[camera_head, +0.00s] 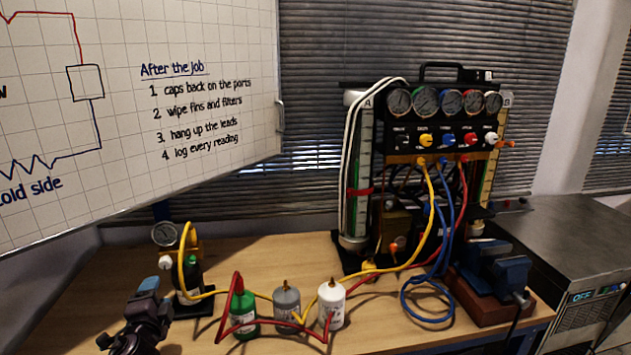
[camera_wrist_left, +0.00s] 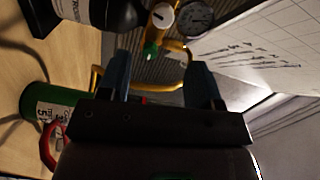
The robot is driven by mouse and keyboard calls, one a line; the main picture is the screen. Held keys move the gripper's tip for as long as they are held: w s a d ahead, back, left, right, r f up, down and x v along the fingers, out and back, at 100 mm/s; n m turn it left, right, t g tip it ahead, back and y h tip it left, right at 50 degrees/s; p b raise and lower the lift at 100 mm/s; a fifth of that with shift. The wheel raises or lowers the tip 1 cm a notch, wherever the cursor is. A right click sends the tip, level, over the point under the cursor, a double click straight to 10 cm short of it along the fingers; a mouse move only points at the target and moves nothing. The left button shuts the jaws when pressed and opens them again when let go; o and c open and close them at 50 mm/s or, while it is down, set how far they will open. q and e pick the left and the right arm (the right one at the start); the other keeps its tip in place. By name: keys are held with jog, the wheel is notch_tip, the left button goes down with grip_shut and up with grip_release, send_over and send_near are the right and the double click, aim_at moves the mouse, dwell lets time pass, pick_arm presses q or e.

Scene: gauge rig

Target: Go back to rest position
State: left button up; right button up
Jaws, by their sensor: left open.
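My left gripper (camera_head: 148,300) is at the lower left of the head view, by the left front part of the wooden table. In the left wrist view its two blue-tipped fingers (camera_wrist_left: 160,78) stand apart with nothing held between them. A dark bottle (camera_head: 189,280) with a yellow hose over it stands just right of the gripper. My right gripper does not show in either view.
The gauge rig (camera_head: 440,130) stands at the back of the table (camera_head: 255,260). A green bottle (camera_head: 242,308), a grey bottle (camera_head: 287,303) and a white bottle (camera_head: 331,303) stand at the front among red and yellow hoses. A blue vise (camera_head: 505,275) is at right. A whiteboard (camera_head: 225,60) hangs upper left.

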pick_arm(q)
jog(key=s+d+f+n+g+h, duration=0.2)
jog(key=s+d+f+n+h, duration=0.2)
jog(key=s+d+f+n, duration=0.4)
jog(key=s+d+f+n+g, duration=0.1)
jog(key=s+f, duration=0.2)
jog(key=s, duration=0.4)
jog(key=s+d+f+n+g, duration=0.1)
jog(key=s+d+f, duration=0.1)
jog(key=s+f, duration=0.2)
jog(key=s+d+f+n+g+h, duration=0.1)
jog(key=s+f, duration=0.2)
jog(key=s, duration=0.6)
jog(key=shift+s+d+f+n, duration=0.15)
jog(key=shift+s+d+n, duration=0.15)
jog(key=shift+s+n, duration=0.1)
